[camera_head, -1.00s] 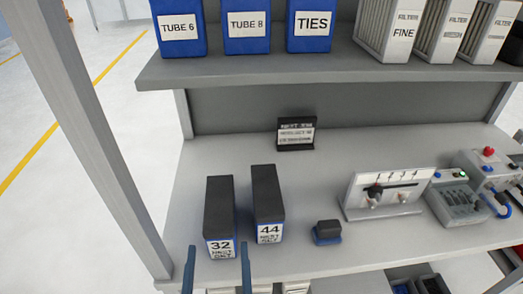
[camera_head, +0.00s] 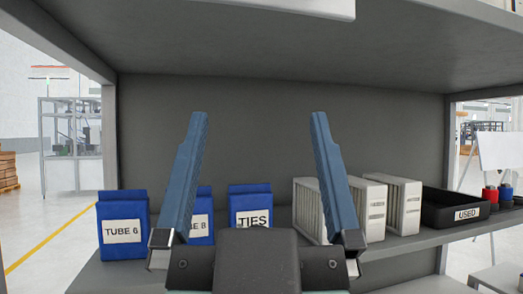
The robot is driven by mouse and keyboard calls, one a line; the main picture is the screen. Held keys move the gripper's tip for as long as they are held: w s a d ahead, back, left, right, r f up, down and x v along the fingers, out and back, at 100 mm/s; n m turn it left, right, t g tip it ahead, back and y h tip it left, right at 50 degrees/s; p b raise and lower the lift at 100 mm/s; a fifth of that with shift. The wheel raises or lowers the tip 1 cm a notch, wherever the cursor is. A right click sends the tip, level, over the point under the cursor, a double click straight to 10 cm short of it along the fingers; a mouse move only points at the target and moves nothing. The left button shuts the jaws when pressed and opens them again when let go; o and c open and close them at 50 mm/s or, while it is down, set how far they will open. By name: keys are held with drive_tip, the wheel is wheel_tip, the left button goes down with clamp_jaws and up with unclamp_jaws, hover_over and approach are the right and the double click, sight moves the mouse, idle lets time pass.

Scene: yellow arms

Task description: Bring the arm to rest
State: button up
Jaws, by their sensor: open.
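My gripper (camera_head: 258,130) is in the middle of the view, close to the camera.
On the shelf (camera_head: 415,241) stand blue bins labelled TUBE 6 (camera_head: 122,230), TUBE 8 (camera_head: 201,222), partly hidden, and TIES (camera_head: 250,203). White filters (camera_head: 401,205) and a black USED tray (camera_head: 455,210) stand to the right. A grey upper shelf (camera_head: 300,50) spans the top.

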drive_tip(key=shift+s+d+r, duration=0.1)
drive_tip(key=shift+s+r, duration=0.25)
drive_tip(key=shift+r, duration=0.1)
